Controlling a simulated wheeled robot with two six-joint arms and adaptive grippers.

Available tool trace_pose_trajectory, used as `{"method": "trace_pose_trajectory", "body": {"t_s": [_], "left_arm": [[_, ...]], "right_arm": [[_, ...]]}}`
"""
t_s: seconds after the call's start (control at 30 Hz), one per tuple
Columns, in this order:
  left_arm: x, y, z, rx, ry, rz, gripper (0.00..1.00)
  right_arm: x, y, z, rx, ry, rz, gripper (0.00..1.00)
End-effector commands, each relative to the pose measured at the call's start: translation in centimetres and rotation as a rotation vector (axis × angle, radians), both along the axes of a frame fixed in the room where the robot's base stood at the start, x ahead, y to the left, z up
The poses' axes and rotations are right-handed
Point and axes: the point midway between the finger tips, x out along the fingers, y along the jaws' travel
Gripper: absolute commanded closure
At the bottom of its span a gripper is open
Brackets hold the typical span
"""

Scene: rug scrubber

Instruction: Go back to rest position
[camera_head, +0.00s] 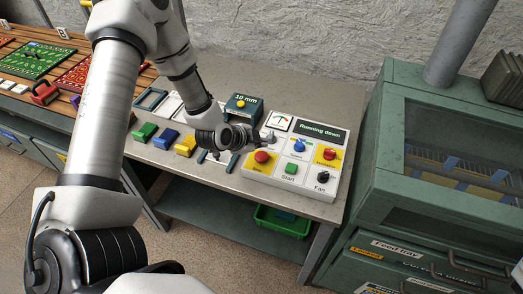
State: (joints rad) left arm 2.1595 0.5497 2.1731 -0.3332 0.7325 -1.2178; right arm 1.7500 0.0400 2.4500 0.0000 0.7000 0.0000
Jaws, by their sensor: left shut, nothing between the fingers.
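My left arm comes in from the left and reaches over the grey bench. My left gripper (266,137) is shut and empty. It is at the left edge of the white control panel (298,171), just above the red button (262,157). The panel also carries a green button (291,168), a blue knob (299,146), a red button on yellow (329,153) and a black fan knob (323,177). Its display (318,130) reads "Running down". My right gripper does not show.
Green, blue and yellow blocks (186,146) and a teal "10 mm" box (241,104) stand on the bench near my wrist. A green machine (435,205) with a window stands close on the right. A green crate (281,222) is on the lower shelf.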

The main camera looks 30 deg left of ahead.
Motion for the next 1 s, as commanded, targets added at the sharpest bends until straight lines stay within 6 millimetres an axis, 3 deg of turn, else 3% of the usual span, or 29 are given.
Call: {"method": "trace_pose_trajectory", "body": {"t_s": [0.03,0.2,1.0], "left_arm": [[0.0,0.0,1.1,0.000,0.000,0.000,1.00],[0.0,0.0,2.4,0.000,0.000,0.000,1.00],[0.0,0.0,2.3,0.000,0.000,0.000,1.00]], "right_arm": [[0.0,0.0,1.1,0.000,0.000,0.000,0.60],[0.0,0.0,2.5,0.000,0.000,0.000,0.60],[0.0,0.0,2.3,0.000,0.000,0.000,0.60]]}}
